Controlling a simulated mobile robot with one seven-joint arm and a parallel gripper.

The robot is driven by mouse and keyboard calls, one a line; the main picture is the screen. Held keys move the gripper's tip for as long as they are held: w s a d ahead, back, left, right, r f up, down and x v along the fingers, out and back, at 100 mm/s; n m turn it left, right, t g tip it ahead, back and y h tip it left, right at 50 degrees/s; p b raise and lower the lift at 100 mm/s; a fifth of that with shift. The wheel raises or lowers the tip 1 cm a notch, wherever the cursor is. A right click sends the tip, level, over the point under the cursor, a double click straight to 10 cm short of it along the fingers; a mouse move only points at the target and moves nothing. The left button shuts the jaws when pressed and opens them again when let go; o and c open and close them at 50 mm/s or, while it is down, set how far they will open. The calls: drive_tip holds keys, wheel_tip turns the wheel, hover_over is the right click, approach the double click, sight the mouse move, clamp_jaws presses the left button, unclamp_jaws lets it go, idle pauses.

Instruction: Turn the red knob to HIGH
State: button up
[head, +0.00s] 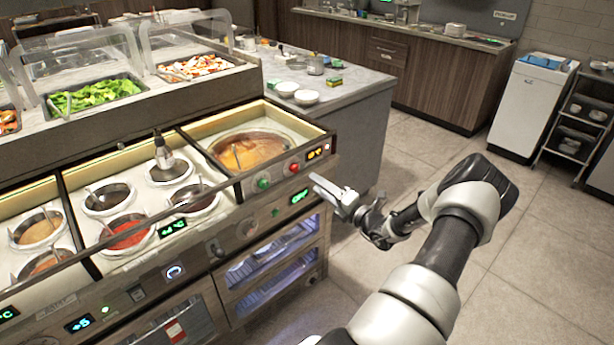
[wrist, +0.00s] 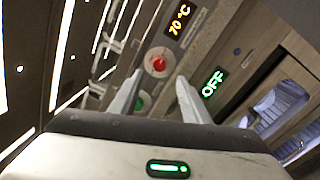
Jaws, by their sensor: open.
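The red knob (head: 294,168) sits on the front panel of the sauce counter, right of a green knob (head: 263,183). In the wrist view the red knob (wrist: 158,64) shows a small light pointer mark and lies just beyond and between my fingertips. My gripper (head: 328,188) is open and empty, in front of the panel, right of and a little below the knob in the head view. In the wrist view my gripper (wrist: 158,80) does not appear to touch the knob. I cannot read a HIGH label.
An orange display (wrist: 180,18) reads 70 °C beside the red knob. A green display (wrist: 213,82) reads OFF. A large sauce well (head: 250,150) lies behind the knobs, with smaller wells to the left. The floor (head: 540,240) at right is clear.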

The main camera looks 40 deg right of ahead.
drive_tip(key=s, duration=0.8)
drive_tip(key=shift+s+d+f, duration=0.2)
drive_tip(key=shift+d, duration=0.2)
